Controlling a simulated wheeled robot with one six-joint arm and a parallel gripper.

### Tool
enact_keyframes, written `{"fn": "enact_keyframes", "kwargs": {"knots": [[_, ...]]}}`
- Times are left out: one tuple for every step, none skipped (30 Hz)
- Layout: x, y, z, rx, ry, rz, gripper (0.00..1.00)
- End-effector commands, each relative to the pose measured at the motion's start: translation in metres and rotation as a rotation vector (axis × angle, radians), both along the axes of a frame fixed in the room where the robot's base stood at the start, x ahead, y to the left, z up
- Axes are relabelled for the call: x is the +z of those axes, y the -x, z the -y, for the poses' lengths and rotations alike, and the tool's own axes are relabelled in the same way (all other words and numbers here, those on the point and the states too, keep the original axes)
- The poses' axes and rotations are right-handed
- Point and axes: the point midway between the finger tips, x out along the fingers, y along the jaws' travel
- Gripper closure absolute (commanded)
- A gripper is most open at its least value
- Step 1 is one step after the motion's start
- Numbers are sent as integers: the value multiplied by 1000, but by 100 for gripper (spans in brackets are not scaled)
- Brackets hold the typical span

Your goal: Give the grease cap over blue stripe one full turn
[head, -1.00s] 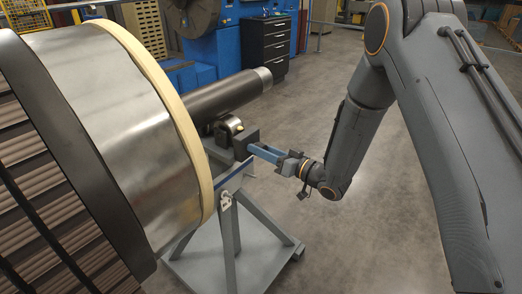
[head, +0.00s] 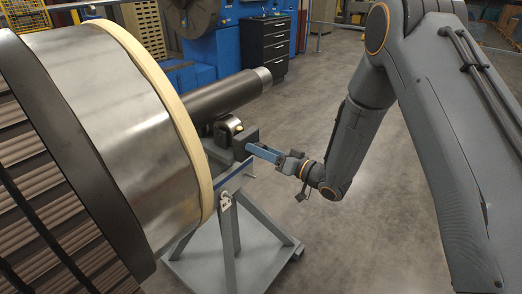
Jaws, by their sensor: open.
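My gripper (head: 250,150) comes in from the right, its long blue fingers reaching to the grey bearing block (head: 240,138) on the rotor stand (head: 237,222). The fingers are open, though their gap is hard to see from this side. A dark blue stripe (head: 233,177) runs along the stand's top beam, below and left of the fingertips. I cannot make out a grease cap; it may be hidden by the fingers or the block. Whether the fingertips touch anything cannot be told.
A large rotor (head: 110,95) with a pale rim band (head: 185,110) fills the left side. Its dark shaft (head: 228,95) rests over the stand. Blue machinery (head: 235,45) and a black drawer cabinet (head: 267,48) stand behind. The floor right of the stand is clear.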

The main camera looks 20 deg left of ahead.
Motion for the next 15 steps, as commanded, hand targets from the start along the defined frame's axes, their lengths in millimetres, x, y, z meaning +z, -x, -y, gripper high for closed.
{"fn": "enact_keyframes", "kwargs": {"knots": [[-1,1,4,-2,0,-1,46],[-1,2,7,-2,0,-1,46],[-1,3,12,-3,0,-1,46],[-1,5,17,-3,0,-1,46],[-1,7,21,-3,0,-1,46],[-1,9,28,-4,0,0,46],[-1,11,33,-4,1,0,46],[-1,13,38,-4,1,-1,46],[-1,16,43,-4,-1,-1,46],[-1,18,48,-4,0,-1,46],[-1,20,52,-4,-1,-1,46],[-1,21,56,-3,0,-1,46],[-1,23,59,-3,1,0,46],[-1,24,62,-3,0,-1,46],[-1,26,66,-3,1,0,46]]}}
